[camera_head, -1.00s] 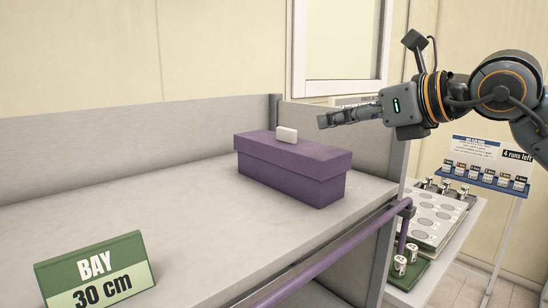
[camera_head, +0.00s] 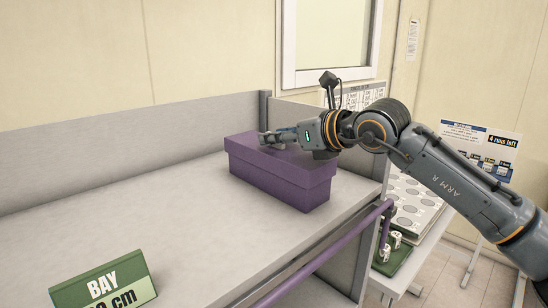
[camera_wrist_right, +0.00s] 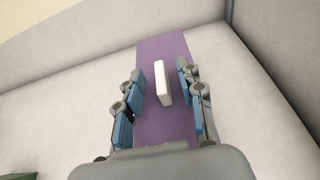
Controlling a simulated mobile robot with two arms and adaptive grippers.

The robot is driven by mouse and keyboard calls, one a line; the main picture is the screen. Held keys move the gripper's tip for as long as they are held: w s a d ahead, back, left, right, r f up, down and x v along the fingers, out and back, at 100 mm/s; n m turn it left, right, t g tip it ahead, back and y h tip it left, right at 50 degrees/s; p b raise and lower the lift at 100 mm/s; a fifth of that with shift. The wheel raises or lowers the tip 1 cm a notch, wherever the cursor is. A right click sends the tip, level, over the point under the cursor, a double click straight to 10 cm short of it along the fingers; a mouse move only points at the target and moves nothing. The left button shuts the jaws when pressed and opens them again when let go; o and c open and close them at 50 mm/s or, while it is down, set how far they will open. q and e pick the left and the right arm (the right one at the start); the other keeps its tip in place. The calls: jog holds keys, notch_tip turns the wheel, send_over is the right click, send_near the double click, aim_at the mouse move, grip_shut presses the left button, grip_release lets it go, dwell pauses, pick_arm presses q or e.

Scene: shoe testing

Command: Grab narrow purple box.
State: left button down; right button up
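The narrow purple box (camera_head: 285,178) sits lidded on the grey shelf, near its right end. It also shows in the right wrist view (camera_wrist_right: 165,60), running away from the camera. A small white block (camera_wrist_right: 162,83) stands up on its lid; in the head view my gripper hides it. My right gripper (camera_head: 278,138) is over the lid. In the right wrist view its blue-padded fingers (camera_wrist_right: 160,95) are spread, one side on each side of the white block, with gaps to it. Whether the fingers touch the lid is unclear. My left gripper is not in view.
The grey shelf (camera_head: 170,215) has a back panel and a right side panel close to the box. A purple rail (camera_head: 325,254) runs along the front edge. A side table with a tray (camera_head: 412,206) stands right.

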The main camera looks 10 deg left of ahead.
jog(key=shift+d, duration=0.1)
jog(key=shift+d, duration=0.1)
jog(key=c, duration=0.3)
grip_shut()
jog(key=shift+r, duration=0.1)
